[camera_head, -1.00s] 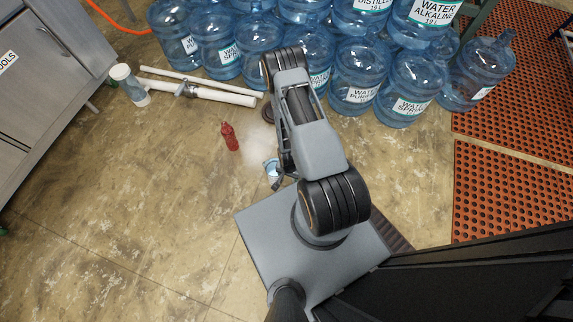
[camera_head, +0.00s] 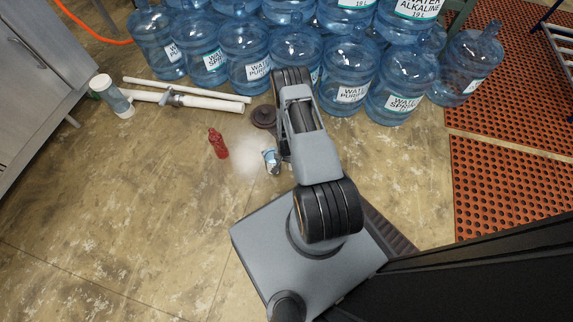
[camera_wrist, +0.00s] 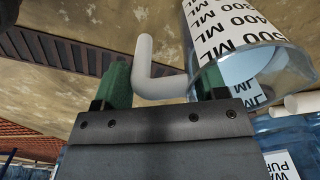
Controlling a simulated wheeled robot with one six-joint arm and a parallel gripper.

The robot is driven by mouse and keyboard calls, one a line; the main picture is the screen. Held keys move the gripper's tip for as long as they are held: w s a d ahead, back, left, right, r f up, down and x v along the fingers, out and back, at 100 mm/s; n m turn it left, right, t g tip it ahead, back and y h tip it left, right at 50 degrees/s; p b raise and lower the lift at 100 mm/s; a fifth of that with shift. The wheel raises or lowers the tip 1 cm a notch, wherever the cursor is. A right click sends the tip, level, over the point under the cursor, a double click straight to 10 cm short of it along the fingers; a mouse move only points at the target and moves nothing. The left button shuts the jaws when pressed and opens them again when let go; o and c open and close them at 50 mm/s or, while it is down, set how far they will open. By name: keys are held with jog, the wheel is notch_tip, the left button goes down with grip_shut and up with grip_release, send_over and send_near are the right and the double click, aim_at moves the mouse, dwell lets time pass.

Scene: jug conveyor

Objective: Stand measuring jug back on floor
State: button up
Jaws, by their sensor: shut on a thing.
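The measuring jug (camera_wrist: 240,50) is clear, with a white label of black ML marks and a white handle (camera_wrist: 158,72). In the wrist view the handle lies between the two green fingers of my gripper (camera_wrist: 163,84), which is shut on it. In the head view the jug (camera_head: 270,160) shows small, just left of my arm, which hides most of the gripper. I cannot tell whether its base touches the floor.
A red bottle (camera_head: 218,143) stands on the floor left of the jug. A dark round object (camera_head: 264,116), white pipes (camera_head: 190,99) and a clear white-topped container (camera_head: 112,96) lie beyond. Large blue water bottles (camera_head: 345,75) line the back. Floor at left is open (camera_head: 120,215).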

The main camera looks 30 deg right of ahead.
jog(key=shift+w+d+f+b, duration=0.15)
jog(key=shift+f+b, duration=0.2)
jog(key=shift+f, duration=0.55)
jog(key=shift+w+d+f+b, duration=0.1)
jog(key=shift+f+b, duration=0.25)
jog(key=shift+f, duration=0.55)
jog(key=shift+f, duration=0.15)
jog(key=o, duration=1.4)
jog(key=shift+a, duration=0.1)
jog(key=shift+c, duration=0.2)
